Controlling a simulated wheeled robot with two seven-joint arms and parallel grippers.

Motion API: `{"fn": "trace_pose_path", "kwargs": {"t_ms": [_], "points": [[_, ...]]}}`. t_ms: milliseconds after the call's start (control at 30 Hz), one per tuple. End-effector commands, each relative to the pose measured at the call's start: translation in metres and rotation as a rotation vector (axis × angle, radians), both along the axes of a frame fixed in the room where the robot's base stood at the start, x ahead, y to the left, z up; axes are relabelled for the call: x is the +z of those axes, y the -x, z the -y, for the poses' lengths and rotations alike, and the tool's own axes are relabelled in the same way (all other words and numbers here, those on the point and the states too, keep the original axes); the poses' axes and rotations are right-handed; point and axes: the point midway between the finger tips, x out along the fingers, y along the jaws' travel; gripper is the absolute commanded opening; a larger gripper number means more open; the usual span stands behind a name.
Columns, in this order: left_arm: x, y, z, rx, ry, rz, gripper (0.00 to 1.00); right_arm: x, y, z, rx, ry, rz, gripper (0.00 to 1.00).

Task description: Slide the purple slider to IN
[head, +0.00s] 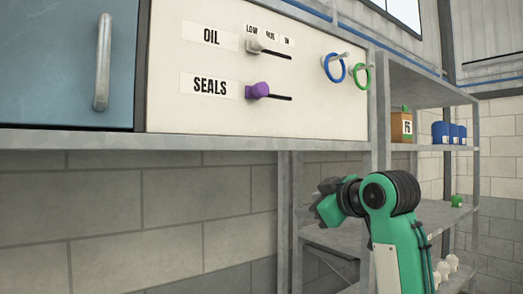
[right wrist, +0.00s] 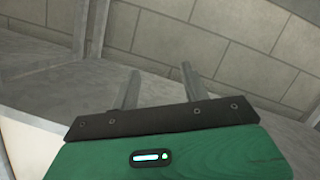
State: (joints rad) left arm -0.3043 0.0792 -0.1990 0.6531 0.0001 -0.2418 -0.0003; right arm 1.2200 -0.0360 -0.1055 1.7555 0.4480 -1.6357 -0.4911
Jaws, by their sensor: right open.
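The purple slider (head: 257,90) sits at the left end of its dark horizontal slot, beside the SEALS label (head: 210,86) on the white panel (head: 190,58). A white slider (head: 255,46) sits above it at the left part of the OIL slot. Small marks above that slot read LOW, a middle word too small to tell, and IN at the right. My right gripper (head: 322,207) is below and to the right of the panel, apart from the purple slider. In the right wrist view its two fingers (right wrist: 163,88) are spread with nothing between them. My left gripper is not in view.
A blue ring (head: 326,69) and a green ring (head: 355,77) hang on pegs at the panel's right. A grey ledge (head: 200,142) runs under the panel. Shelves at right hold a brown box (head: 401,127) and blue containers (head: 440,132). A blue door (head: 60,60) is at left.

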Motion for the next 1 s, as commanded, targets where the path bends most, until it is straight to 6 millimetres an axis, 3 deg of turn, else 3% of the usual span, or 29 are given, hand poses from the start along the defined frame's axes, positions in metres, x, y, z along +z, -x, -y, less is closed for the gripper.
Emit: {"fn": "trace_pose_path", "kwargs": {"t_ms": [33,100,300,400,533,733,867,1000], "points": [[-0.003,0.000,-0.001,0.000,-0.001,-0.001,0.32,0.031,0.017,-0.004,0.021,0.015,0.051,0.46],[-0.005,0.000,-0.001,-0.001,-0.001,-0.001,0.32,0.068,0.040,-0.008,0.048,0.043,0.113,0.46],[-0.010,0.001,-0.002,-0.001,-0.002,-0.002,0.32,0.159,0.118,-0.020,0.118,0.135,0.287,0.46],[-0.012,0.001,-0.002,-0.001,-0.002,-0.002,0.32,0.191,0.154,-0.024,0.144,0.178,0.358,0.46],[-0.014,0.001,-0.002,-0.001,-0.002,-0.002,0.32,0.215,0.187,-0.028,0.164,0.219,0.419,0.46],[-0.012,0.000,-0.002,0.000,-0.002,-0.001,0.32,0.227,0.201,-0.032,0.175,0.240,0.449,0.46],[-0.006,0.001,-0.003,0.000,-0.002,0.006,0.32,0.228,0.188,-0.041,0.175,0.240,0.446,0.46],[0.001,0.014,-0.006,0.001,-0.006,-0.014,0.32,0.228,0.165,-0.058,0.176,0.239,0.444,0.46]]}}
